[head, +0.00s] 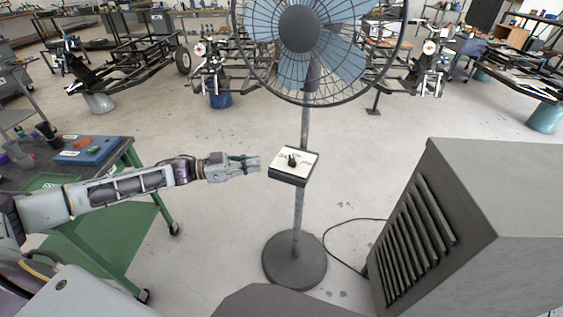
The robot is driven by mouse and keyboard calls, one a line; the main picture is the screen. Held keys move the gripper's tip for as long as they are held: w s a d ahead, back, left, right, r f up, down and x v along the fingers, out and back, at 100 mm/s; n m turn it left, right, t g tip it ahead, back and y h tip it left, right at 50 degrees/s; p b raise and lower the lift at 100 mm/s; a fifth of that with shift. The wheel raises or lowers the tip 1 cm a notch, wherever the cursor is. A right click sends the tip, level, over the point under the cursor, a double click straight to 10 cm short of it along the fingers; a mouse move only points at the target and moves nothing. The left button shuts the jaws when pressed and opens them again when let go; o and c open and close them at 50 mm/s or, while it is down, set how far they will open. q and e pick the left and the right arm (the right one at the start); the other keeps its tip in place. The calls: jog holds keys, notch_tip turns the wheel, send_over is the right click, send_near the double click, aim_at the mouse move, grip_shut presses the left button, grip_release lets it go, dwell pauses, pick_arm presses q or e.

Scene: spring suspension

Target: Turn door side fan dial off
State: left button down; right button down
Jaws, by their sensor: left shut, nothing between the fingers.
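A pedestal fan stands in front of me, with its caged blue-bladed head (298,30) at the top of the head view and its round dark base (294,260) on the floor. A control box (293,165) with a white top plate sits on its pole. A small black dial (292,160) is on that plate; its exact setting is too small to read. My left gripper (256,164) is shut and empty, just left of the box, its fingertips close to the plate's left edge and short of the dial. My right gripper is not in view.
A large grey louvred cabinet (490,220) fills the right side. A green-framed cart (125,215) with a blue case (88,150) on top stands at the left. A black cable (345,222) lies on the floor by the fan base. Open floor surrounds the fan.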

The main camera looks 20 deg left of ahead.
aim_at(282, 167)
pick_arm(q)
jog(key=shift+x, duration=4.05)
jog(key=shift+w+d+f, duration=0.1)
jog(key=shift+w+d, duration=0.1)
jog(key=shift+d, duration=0.25)
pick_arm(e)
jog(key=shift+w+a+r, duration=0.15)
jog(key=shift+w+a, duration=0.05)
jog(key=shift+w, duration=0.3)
pick_arm(q)
jog(key=shift+d, duration=0.1)
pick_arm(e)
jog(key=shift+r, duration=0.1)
